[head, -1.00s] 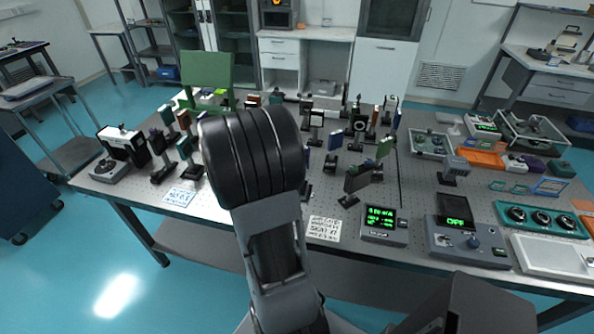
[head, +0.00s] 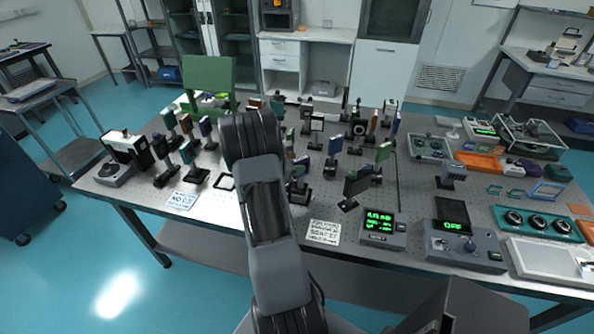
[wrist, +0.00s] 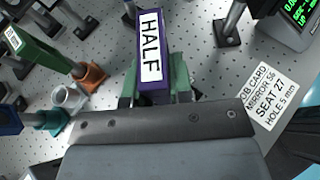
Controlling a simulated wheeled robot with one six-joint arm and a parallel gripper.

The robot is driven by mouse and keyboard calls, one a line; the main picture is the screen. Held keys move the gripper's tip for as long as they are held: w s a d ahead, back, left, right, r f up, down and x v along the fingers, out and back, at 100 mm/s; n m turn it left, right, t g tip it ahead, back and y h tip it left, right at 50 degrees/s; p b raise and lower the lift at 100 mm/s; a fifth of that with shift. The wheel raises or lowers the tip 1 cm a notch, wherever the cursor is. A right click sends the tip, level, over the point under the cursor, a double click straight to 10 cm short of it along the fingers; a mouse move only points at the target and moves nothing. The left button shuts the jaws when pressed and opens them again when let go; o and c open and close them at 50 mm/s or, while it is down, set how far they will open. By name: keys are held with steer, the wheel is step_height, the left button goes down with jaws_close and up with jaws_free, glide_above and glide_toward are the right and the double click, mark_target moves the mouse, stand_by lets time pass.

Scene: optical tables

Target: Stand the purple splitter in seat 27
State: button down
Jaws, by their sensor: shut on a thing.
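The purple splitter (wrist: 151,50), a purple block with a white label reading HALF, is in the wrist view. My gripper (wrist: 155,84) has its green-padded fingers closed on the near part of it, one on each side. The splitter points away from my gripper over the perforated table top. My own arm covers the gripper in the head view. I cannot make out seat 27 itself. A white job card (wrist: 268,95) reading SEAT 27 and HOLE 5 mm lies to the right in the wrist view, and it also shows in the head view (head: 323,232).
Several optics on posts crowd the table around my arm. A green plate (wrist: 38,48), an orange base (wrist: 90,75) and a teal base (wrist: 46,118) are at the left in the wrist view. A green-lit meter (head: 382,228) and a control box (head: 463,245) stand at the front right.

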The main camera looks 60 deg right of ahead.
steer(key=shift+f, duration=1.05)
steer(key=c, duration=1)
jaws_free()
steer(key=b+v, duration=0.2)
steer(key=v, duration=0.9)
steer(key=s+a+r+m+t+y, duration=0.1)
steer(key=a+r+m+t+y, duration=0.2)
steer(key=a, duration=0.8)
steer(key=s+a+r+m+t+y, duration=0.2)
steer(key=a+r+m+t+y, duration=0.2)
steer(key=a, duration=0.7)
steer(key=s+a+r+m+t+y, duration=0.2)
steer(key=a+r+m+y, duration=0.3)
steer(key=a, duration=0.7)
steer(key=shift+s+m+t, duration=0.2)
steer(key=shift+m+t, duration=0.2)
steer(key=shift+t, duration=0.5)
